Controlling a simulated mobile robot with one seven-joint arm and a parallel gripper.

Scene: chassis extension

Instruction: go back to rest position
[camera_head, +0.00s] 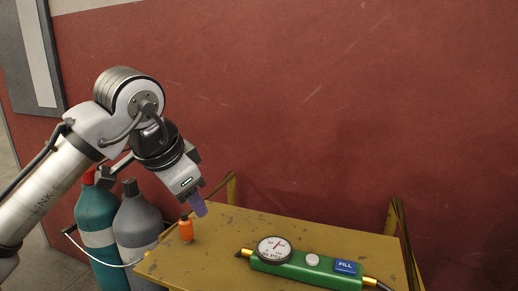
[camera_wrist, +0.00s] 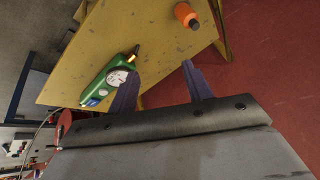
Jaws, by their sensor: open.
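My gripper (camera_head: 197,204) is above the left back part of the yellow table in the head view. In the wrist view its two purple fingers (camera_wrist: 160,82) are apart with nothing between them. A small orange bottle with a dark cap (camera_head: 186,229) stands on the table just below and left of the gripper in the head view. In the wrist view the bottle (camera_wrist: 183,13) is near the top edge, beyond the fingertips and not touched.
The yellow table (camera_head: 205,262) carries a green gauge device (camera_head: 305,268) at its front right. A teal cylinder (camera_head: 96,218) and a grey cylinder (camera_head: 137,226) stand left of the table. A red wall (camera_head: 330,110) is close behind. The table middle is clear.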

